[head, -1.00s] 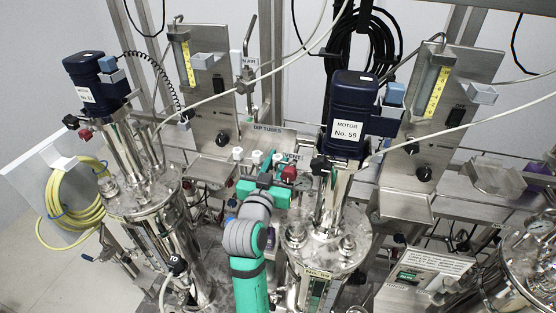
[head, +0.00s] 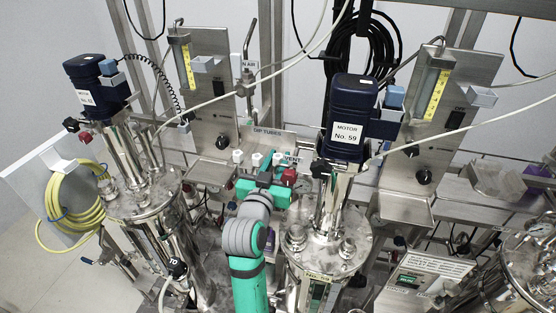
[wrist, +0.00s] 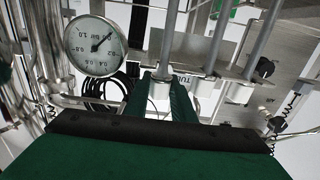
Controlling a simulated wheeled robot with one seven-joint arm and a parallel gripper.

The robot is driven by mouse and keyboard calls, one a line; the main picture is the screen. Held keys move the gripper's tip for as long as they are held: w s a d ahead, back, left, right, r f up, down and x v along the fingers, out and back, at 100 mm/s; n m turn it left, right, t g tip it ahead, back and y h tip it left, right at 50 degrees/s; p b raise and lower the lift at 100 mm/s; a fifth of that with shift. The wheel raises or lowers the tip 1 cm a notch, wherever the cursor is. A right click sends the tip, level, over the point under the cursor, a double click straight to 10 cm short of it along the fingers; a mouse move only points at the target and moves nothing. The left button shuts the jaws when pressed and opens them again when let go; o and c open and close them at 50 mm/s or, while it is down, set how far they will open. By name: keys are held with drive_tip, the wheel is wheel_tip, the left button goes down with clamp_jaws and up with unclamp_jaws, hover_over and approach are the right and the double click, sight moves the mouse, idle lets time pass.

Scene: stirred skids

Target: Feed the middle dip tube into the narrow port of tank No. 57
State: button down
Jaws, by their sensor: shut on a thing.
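My teal gripper (head: 268,174) is at the rack labelled "DIP TUBES" (head: 268,132), shut on a dip tube. In the wrist view its green fingers (wrist: 166,90) close around an upright grey tube (wrist: 170,38), and two more tubes (wrist: 215,45) stand beside it on the right. White caps show in the head view, one of them (head: 238,156) left of my gripper. I cannot tell whether the held tube is the middle one. The left tank (head: 150,200) has a motor (head: 88,85) with an unreadable number. No tank label reading No. 57 is legible.
The centre tank (head: 326,250) with motor No. 59 (head: 353,115) stands right of my arm. A pressure gauge (wrist: 95,46) is near my gripper. A yellow hose (head: 72,210) hangs at left, and a pale cable (head: 235,92) crosses above. Another tank (head: 530,250) is at far right.

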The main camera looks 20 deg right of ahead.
sight(276, 160)
drive_tip(key=shift+r, duration=0.75)
drive_tip(key=shift+s+a, duration=0.1)
drive_tip(key=shift+s, duration=0.05)
drive_tip(key=shift+v, duration=1.25)
drive_tip(key=shift+a+f, duration=0.1)
drive_tip(key=shift+f, duration=0.05)
drive_tip(key=shift+v, duration=1.55)
drive_tip(key=shift+f, duration=0.25)
